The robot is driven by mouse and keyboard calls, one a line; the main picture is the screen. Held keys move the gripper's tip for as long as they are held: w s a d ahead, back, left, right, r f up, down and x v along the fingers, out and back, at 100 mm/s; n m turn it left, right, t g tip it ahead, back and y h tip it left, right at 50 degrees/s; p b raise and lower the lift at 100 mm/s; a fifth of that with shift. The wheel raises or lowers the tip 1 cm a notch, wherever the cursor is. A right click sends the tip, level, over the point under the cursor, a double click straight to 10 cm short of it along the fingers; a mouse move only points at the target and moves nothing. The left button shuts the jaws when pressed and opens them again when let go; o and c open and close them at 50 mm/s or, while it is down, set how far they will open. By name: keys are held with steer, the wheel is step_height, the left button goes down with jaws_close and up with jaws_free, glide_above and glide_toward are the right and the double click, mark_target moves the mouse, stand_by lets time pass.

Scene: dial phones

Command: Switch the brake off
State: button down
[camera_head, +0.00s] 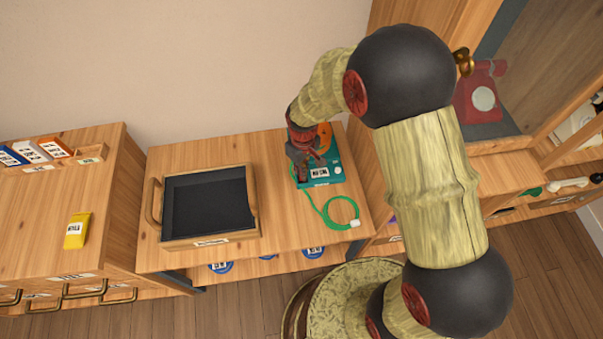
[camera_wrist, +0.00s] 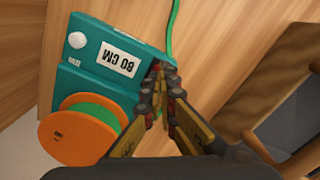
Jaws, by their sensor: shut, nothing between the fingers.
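A teal device (camera_head: 332,178) stands on the wooden table, with a white label reading 80 CM (camera_wrist: 119,59) and a round white knob (camera_wrist: 76,40) on its top. An orange spool (camera_wrist: 72,137) wound with green cord is at one end of it. A small label beside the knob is too small to read. My gripper (camera_head: 300,176) is shut and empty. In the wrist view its fingertips (camera_wrist: 158,68) are at the device's edge, near the 80 CM label and away from the knob. I cannot tell whether they touch the device.
Green cord (camera_head: 340,212) lies looped on the table, with a white end piece. A wooden tray (camera_head: 211,241) with a dark inside stands left of the device. A yellow item (camera_head: 76,231) lies on the left cabinet. A red phone (camera_head: 483,95) stands in the right cabinet.

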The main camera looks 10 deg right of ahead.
steer(key=shift+f+b, duration=0.4)
steer(key=shift+f, duration=0.45)
stand_by(0.4)
steer(key=shift+r, duration=0.1)
steer(key=shift+r+p, duration=2.85)
steer(key=shift+r, duration=0.6)
